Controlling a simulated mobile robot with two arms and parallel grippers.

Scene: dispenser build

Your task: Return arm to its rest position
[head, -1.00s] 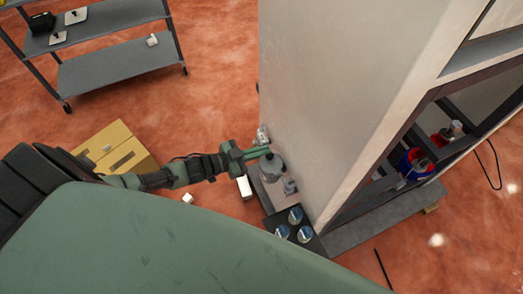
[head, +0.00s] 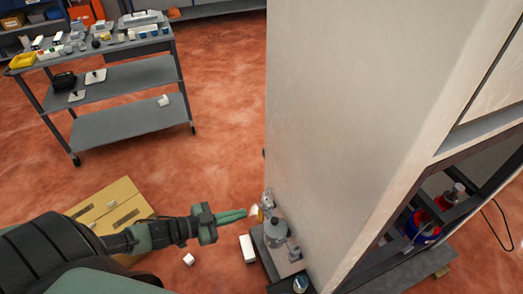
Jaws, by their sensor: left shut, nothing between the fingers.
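My left arm comes in from the lower left. Its gripper (head: 238,214) is shut and empty, with green fingers pointing right. The fingertips are close to a small silver and yellow fitting (head: 267,203) by the foot of the tall pale cabinet (head: 340,110). I cannot tell whether they touch it. A grey rounded dispenser part (head: 275,232) stands just to the right of and below the fingers, on a dark low stand (head: 262,252). My right gripper is not in view.
A cardboard box (head: 110,208) lies on the floor under my left arm. A small white block (head: 188,259) and a white box (head: 247,249) lie on the red floor. A grey shelf cart (head: 130,125) stands at the upper left. Red floor between cart and cabinet is clear.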

